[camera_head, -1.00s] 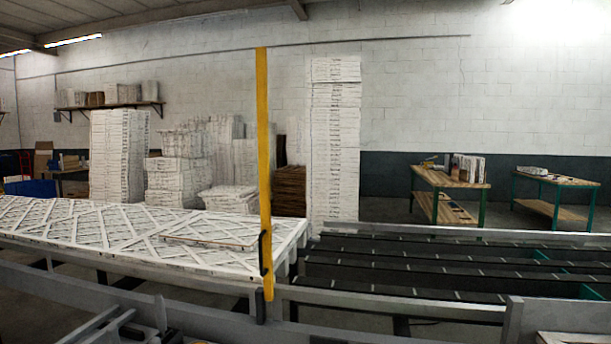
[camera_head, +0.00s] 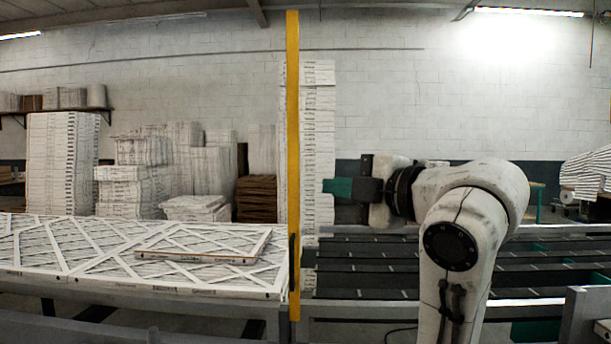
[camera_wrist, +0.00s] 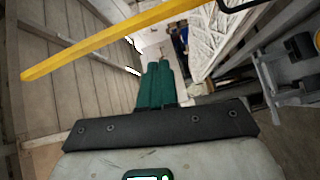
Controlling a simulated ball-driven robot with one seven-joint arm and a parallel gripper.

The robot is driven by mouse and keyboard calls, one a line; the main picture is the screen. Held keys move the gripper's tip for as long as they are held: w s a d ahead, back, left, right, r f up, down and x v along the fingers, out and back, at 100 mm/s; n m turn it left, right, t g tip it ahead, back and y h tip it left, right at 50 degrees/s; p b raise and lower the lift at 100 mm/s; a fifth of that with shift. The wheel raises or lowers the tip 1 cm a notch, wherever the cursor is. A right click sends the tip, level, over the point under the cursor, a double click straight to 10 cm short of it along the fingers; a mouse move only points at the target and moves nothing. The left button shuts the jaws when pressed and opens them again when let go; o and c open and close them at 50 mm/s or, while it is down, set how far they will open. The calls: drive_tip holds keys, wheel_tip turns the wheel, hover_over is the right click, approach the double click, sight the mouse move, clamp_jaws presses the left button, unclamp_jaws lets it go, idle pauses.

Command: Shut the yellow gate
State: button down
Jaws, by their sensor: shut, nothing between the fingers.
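The yellow gate (camera_head: 293,130) shows as a tall upright yellow bar, seen almost edge-on, with a dark handle (camera_head: 292,262) low on it. In the wrist view the yellow bar (camera_wrist: 120,38) runs slantwise across the top, beyond the fingertips. My gripper (camera_head: 328,187) has teal fingers, shut and empty, pointing left toward the bar at about its mid-height. A gap shows between fingertips and bar in the head view. The shut fingers also show in the wrist view (camera_wrist: 158,66). Whether the gate is open or closed is hard to tell edge-on.
A conveyor with white boxed filters (camera_head: 205,243) lies left of the bar. Dark roller lanes (camera_head: 365,265) with metal rails lie to the right, partly behind my arm. Tall filter stacks (camera_head: 62,165) stand at the back. A grey post (camera_head: 590,315) is at lower right.

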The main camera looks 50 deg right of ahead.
drive_tip(key=shift+n+t, duration=0.3)
drive_tip(key=shift+n, duration=0.6)
wheel_tip(320, 180, up, 4)
drive_tip(key=p, duration=0.7)
drive_tip(key=shift+w+r, duration=0.15)
drive_tip(key=shift+w+p, duration=0.15)
drive_tip(key=shift+p, duration=1.05)
drive_tip(key=p, duration=0.1)
approach(293, 156)
drive_tip(key=w+a, duration=0.2)
drive_tip(key=w, duration=0.2)
drive_tip(key=shift+w+d+p, duration=0.3)
drive_tip(key=shift+w+d, duration=0.15)
drive_tip(key=shift+d, duration=0.25)
drive_tip(key=shift+w+d+p, duration=0.25)
drive_tip(key=shift+w+d, duration=0.2)
drive_tip(key=shift+d, duration=0.2)
